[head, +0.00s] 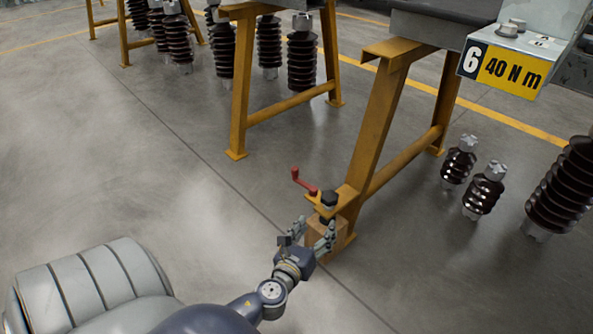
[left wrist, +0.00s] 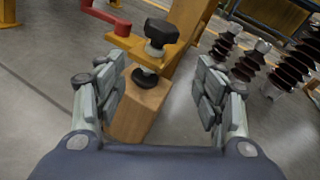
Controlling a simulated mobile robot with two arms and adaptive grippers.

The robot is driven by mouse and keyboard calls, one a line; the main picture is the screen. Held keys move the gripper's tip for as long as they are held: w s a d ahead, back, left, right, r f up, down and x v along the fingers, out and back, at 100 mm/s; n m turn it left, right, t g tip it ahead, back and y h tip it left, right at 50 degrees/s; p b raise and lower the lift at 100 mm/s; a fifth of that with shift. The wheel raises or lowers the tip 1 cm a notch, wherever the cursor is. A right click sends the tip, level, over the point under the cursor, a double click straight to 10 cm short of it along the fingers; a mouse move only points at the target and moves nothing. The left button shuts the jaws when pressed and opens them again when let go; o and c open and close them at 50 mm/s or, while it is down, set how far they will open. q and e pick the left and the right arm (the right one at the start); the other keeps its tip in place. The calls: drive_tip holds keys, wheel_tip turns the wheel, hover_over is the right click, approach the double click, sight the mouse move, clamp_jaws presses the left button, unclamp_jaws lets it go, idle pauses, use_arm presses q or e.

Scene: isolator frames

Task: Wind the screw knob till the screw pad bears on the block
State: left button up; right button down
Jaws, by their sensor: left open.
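The black screw knob (head: 329,198) stands upright on a yellow bracket at the foot of a yellow trestle. It also shows in the left wrist view (left wrist: 161,31), with a metal stem under it. The black screw pad (left wrist: 145,77) is below the bracket, just over the top of the wooden block (left wrist: 137,110); I cannot tell whether they touch. The block also shows partly in the head view (head: 313,230). My left gripper (head: 313,229) is open, its fingers either side of the block and below the knob, holding nothing. My right gripper is not in view.
A red crank handle (head: 303,182) rises left of the knob on the bracket (head: 322,202). The yellow trestle leg (head: 375,130) stands right behind. Brown ribbed insulators (head: 484,190) stand on the floor at right. The floor at left is clear.

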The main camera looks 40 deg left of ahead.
use_arm(q)
drive_tip(key=s+d+n+g+h+p, duration=0.1)
drive_tip(key=s+d+n+g+p, duration=0.2)
drive_tip(key=p, duration=0.8)
drive_tip(key=s+d+n+g+h+p, duration=0.1)
drive_tip(key=s+d+n+g+p, duration=0.1)
drive_tip(key=s+n+p, duration=0.6)
drive_tip(key=s+d+r+n+g+h+p, duration=0.1)
drive_tip(key=s+n+p, duration=0.5)
drive_tip(key=p, duration=0.8)
drive_tip(key=d+n+g+h, duration=0.1)
drive_tip(key=d+g, duration=0.1)
drive_tip(key=d, duration=0.1)
drive_tip(key=shift+s+n+g, duration=0.2)
drive_tip(key=shift+n+g, duration=0.1)
drive_tip(key=shift+n, duration=0.1)
